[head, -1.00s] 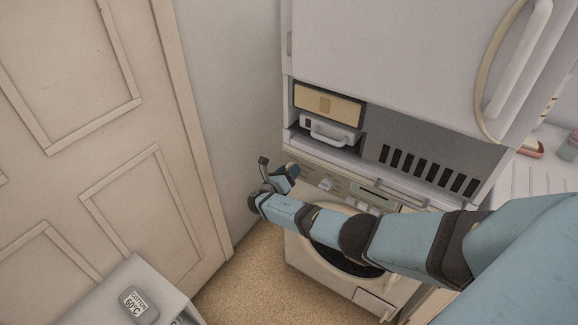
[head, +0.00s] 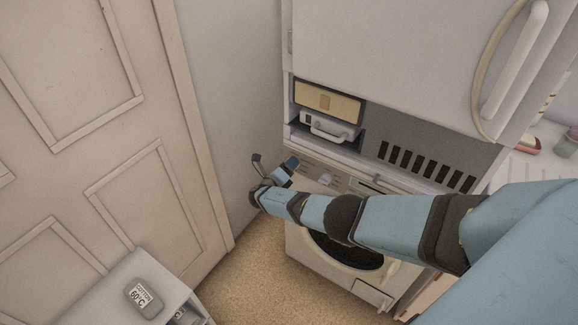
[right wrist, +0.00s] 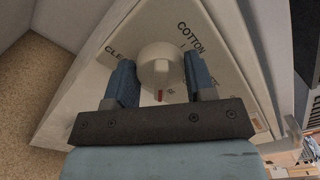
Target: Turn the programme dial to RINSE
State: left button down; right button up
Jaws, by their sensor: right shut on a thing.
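The programme dial (right wrist: 157,65) is a round cream knob with a raised grip on the washing machine's panel. A red mark (right wrist: 160,95) shows at its near edge, between my fingers. COTTON (right wrist: 196,37) is printed to its upper right, and a word starting CLE (right wrist: 116,52) to its left. I cannot read RINSE. My right gripper (right wrist: 155,82) has a blue finger on each side of the dial and is shut on it. In the head view my right gripper (head: 289,168) is at the panel's left end and hides the dial. My left gripper is not in view.
The washing machine (head: 300,246) stands under a shelf holding a box (head: 328,101) and a white handled case (head: 325,128). A fridge-like white door (head: 400,60) is above. A wall and panelled door are left.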

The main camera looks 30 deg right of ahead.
jog(key=shift+f, duration=0.1)
jog(key=o, duration=0.9)
jog(key=shift+a, duration=0.15)
jog(key=p+v, duration=0.2)
jog(key=v, duration=1.1)
jog(key=shift+s+a, duration=0.25)
jog(key=shift+a, duration=0.05)
